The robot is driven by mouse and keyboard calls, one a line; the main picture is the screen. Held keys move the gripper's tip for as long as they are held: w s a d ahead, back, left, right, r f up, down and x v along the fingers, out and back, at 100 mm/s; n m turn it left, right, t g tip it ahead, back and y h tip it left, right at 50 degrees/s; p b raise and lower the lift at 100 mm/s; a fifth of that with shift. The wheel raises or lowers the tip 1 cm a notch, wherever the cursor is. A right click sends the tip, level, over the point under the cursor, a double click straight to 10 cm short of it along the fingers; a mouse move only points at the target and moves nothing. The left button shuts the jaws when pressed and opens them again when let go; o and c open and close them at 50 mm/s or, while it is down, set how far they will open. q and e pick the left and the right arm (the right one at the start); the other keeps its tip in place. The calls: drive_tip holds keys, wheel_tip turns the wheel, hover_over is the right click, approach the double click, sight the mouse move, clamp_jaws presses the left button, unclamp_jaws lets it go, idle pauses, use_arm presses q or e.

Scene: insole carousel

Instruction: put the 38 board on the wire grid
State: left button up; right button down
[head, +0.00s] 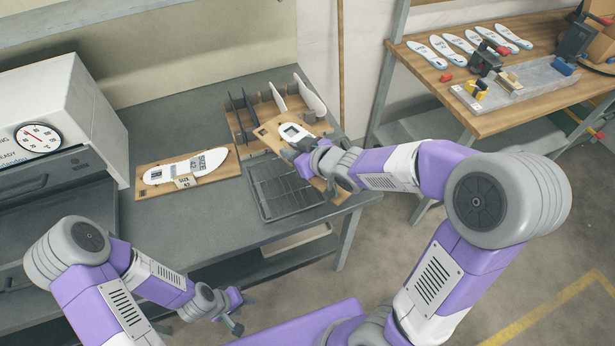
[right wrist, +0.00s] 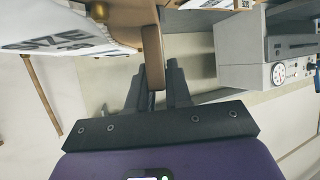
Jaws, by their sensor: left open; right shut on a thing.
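The 38 board (head: 268,138) is a wooden board with a white insole shape on it. In the right wrist view its wood edge (right wrist: 152,52) sits between the fingers, and the "SIZE" print on the white form (right wrist: 50,42) is partly cut off. My right gripper (head: 304,148) is shut on the board, which appears over the far right part of the wire grid. The wire grid (head: 272,206) is a dark rack on the grey table, partly covered by the board. I cannot tell whether they touch. My left gripper (head: 236,312) is open and empty, low in front of the table.
A size 42 board (head: 218,173) lies on the table left of the grid. A wooden rack with upright dividers (head: 240,122) stands behind the grid. A white machine with a dial (head: 62,105) is at left. A wooden bench (head: 480,122) with several insoles is at right.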

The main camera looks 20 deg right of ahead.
wheel_tip(320, 180, down, 10)
drive_tip(key=b, duration=0.3)
drive_tip(key=shift+w, duration=0.1)
drive_tip(key=shift+r, duration=0.1)
drive_tip(key=c, duration=1.1)
unclamp_jaws()
drive_tip(key=shift+o, duration=0.2)
